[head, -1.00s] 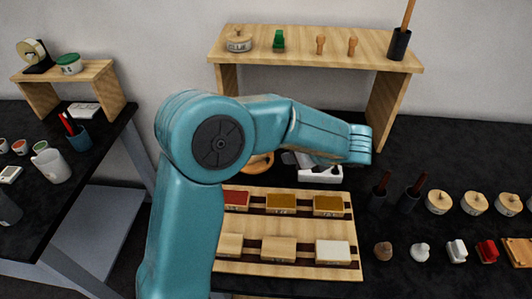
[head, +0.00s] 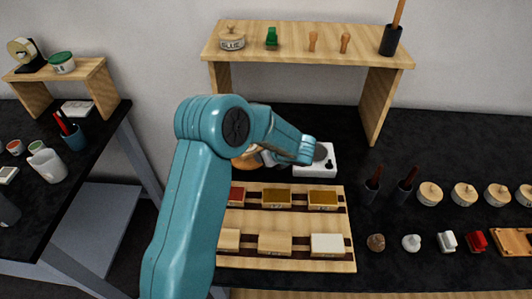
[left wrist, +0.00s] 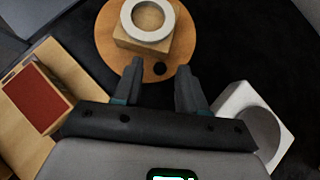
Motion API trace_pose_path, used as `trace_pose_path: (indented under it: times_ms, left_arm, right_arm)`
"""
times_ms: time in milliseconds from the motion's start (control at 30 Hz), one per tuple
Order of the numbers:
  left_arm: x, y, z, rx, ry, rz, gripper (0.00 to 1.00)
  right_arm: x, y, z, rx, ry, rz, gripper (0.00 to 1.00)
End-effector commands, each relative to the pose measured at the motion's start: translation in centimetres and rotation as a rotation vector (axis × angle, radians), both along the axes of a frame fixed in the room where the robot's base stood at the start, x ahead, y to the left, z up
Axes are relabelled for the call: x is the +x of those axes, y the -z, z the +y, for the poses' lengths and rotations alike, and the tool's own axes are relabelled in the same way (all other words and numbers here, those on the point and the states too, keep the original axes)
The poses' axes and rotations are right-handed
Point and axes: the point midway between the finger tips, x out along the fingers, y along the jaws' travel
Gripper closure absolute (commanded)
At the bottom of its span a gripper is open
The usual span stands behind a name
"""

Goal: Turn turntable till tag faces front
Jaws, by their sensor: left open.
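The turntable is a round wooden disc (left wrist: 187,50). In the left wrist view a wooden block (left wrist: 127,39) with a white ring (left wrist: 147,20) on it stands on the disc. A small dark round spot or peg (left wrist: 160,68) is near the disc's near edge. I see no tag on it. In the head view the turntable (head: 241,165) is mostly hidden behind my left arm. My left gripper (left wrist: 158,72) is open, its fingertips at the disc's near edge, one on either side of the dark spot; I cannot tell whether they touch. My right gripper is not in view.
A white device with a grey round pad (head: 325,164) stands right of the turntable. A wooden tray (head: 340,262) of colored blocks lies in front. A wooden shelf (head: 300,46) spans behind. Brush holders, lidded pots and stamps stand right; a side table is left.

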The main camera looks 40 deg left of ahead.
Motion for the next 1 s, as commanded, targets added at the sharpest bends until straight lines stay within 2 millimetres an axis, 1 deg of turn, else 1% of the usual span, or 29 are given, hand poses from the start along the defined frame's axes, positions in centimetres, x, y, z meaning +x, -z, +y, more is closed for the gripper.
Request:
trace_pose_path:
  times_ms: [233, 267, 300, 367, 1000]
  left_arm:
    - [0.06, 0.08, 0.11, 0.0, 0.0, 0.0, 0.59]
    - [0.06, 0.08, 0.11, 0.0, 0.0, 0.0, 0.68]
    - [0.05, 0.07, 0.1, 0.0, 0.0, 0.0, 0.81]
    - [0.05, 0.06, 0.1, 0.0, 0.0, 0.0, 1.0]
    - [-0.01, 0.01, 0.16, 0.001, 0.002, 0.0, 1.0]
  right_arm:
    - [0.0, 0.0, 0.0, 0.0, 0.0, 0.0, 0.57]
    - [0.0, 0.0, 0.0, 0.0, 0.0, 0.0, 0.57]
    - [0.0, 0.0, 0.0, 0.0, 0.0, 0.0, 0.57]
    - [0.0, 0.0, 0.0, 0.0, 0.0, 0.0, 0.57]
    - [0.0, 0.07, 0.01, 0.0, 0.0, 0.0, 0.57]
